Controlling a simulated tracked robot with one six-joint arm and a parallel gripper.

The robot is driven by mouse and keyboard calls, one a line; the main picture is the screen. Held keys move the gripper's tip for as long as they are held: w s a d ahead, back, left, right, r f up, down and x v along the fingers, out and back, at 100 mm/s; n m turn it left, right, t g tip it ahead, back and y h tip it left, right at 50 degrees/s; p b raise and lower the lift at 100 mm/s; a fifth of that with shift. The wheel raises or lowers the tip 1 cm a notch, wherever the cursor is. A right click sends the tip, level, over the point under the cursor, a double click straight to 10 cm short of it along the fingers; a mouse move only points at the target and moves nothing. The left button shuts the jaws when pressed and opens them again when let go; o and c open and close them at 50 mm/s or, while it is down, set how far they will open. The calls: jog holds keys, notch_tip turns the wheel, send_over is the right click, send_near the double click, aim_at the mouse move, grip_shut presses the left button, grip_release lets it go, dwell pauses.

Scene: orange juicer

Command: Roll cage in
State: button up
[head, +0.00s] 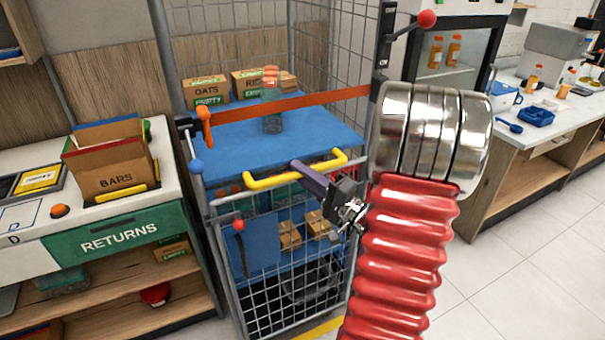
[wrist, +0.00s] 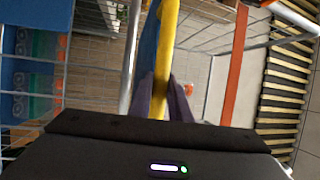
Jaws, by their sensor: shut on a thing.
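The roll cage (head: 185,85) stands in front of me, a tall grey wire cage with a blue shelf (head: 215,158) and a mesh lower front. A yellow handle (head: 262,184) runs across its front at shelf height. My gripper (head: 298,166) is at the middle of this handle. In the wrist view the yellow handle (wrist: 165,60) passes between the two purple fingers (wrist: 167,100), which are shut on it. An orange strap (head: 290,103) spans the cage front above the shelf; it also shows in the wrist view (wrist: 236,60). The fingertips are partly hidden in the head view.
Cartons (head: 206,90) and a bottle (head: 271,112) stand on the cage shelf. A returns counter (head: 125,235) with an open BARS box (head: 108,165) stands close on the left. A white counter (head: 540,135) is at the right. The tiled floor (head: 520,270) at right is clear.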

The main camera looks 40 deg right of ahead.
jog(key=shift+f, duration=0.1)
grip_shut()
